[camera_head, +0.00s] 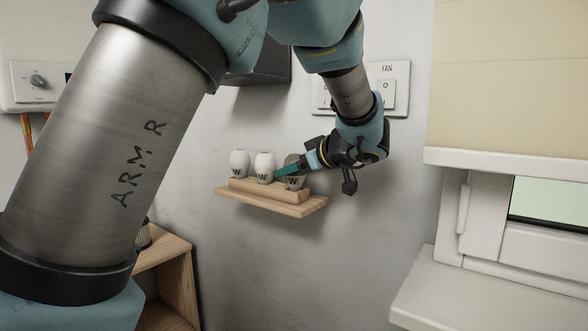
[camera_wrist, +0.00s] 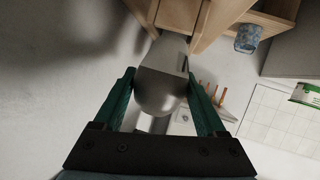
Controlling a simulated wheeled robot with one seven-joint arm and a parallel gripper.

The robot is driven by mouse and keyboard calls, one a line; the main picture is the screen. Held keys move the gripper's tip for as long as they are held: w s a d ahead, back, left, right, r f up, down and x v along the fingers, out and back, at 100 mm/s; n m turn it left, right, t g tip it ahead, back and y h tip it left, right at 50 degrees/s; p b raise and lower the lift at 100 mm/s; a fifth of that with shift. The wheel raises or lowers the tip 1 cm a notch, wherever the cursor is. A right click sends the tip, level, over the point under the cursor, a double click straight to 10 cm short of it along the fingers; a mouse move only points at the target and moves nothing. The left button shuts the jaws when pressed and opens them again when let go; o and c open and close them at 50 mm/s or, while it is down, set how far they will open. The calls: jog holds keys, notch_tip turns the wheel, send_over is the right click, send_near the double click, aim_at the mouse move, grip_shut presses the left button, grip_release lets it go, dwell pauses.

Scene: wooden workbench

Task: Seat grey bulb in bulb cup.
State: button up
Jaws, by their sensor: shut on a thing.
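A grey bulb (camera_wrist: 160,98) sits between the green fingers of my gripper (camera_wrist: 163,92) in the wrist view, and the gripper is shut on it. In the head view my gripper (camera_head: 291,170) reaches in from the right at the right end of a small wooden wall shelf (camera_head: 262,201). The grey bulb (camera_head: 291,159) shows there partly behind the fingers. Just below it is a cup marked W (camera_head: 294,184), its upper part covered by the gripper. I cannot tell whether the bulb rests fully in it.
Two white bulbs, a left one (camera_head: 239,158) and a middle one (camera_head: 264,162), stand on the shelf's raised step, close to my gripper. A FAN switch panel (camera_head: 402,75) is on the wall above. A wooden cabinet (camera_head: 164,250) stands lower left, and a white window ledge (camera_head: 480,290) lower right.

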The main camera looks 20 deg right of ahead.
jog(key=shift+f, duration=0.15)
jog(key=o, duration=1.3)
notch_tip(320, 180, up, 10)
jog(key=shift+r+b, duration=0.1)
jog(key=shift+b, duration=0.5)
